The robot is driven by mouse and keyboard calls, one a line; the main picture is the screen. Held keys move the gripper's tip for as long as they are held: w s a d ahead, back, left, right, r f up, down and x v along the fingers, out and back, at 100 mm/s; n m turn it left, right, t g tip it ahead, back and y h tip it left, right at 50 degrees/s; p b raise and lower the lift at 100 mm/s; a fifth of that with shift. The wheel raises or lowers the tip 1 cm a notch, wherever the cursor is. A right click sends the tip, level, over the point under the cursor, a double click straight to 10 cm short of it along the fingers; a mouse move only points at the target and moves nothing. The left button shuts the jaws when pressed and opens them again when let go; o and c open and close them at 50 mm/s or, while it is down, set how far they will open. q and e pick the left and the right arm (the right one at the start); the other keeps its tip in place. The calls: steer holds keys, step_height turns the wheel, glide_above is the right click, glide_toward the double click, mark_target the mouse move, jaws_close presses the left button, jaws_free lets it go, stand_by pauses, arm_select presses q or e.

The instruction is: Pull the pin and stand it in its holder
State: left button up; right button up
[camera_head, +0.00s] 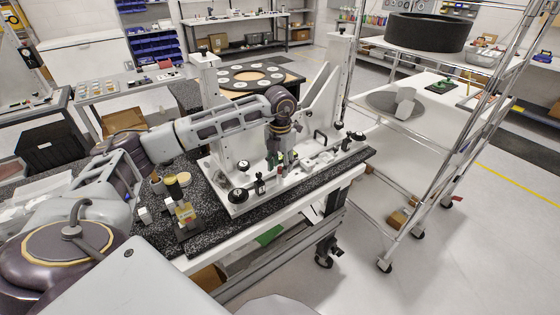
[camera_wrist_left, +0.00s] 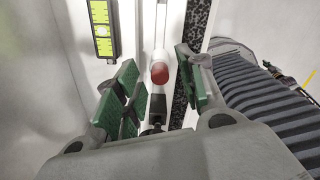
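My left gripper (camera_head: 279,158) reaches down over the white fixture plate (camera_head: 318,170) on the dark speckled bench top. In the left wrist view its green-padded fingers (camera_wrist_left: 158,88) stand wide apart. A round red knob (camera_wrist_left: 160,74), which may belong to the pin, shows between and beyond the fingertips, with a gap on both sides. A black upright part (camera_wrist_left: 157,108) shows just below it in that view. In the head view this spot is small and partly hidden by the gripper. I cannot tell for certain which part is the holder. My right gripper is out of view.
White upright brackets (camera_head: 338,70) stand on the fixture behind my left arm. Black knobs (camera_head: 238,195) and a black handle (camera_head: 320,137) rise from the plate. A small block with a yellow label (camera_head: 185,212) stands at the front left. A wire rack (camera_head: 455,150) stands right of the bench.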

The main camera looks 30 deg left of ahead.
mark_target(280, 168)
arm_select(q)
step_height(280, 168, up, 12)
stand_by(0.8)
steer(key=shift+f, duration=0.1)
stand_by(1.0)
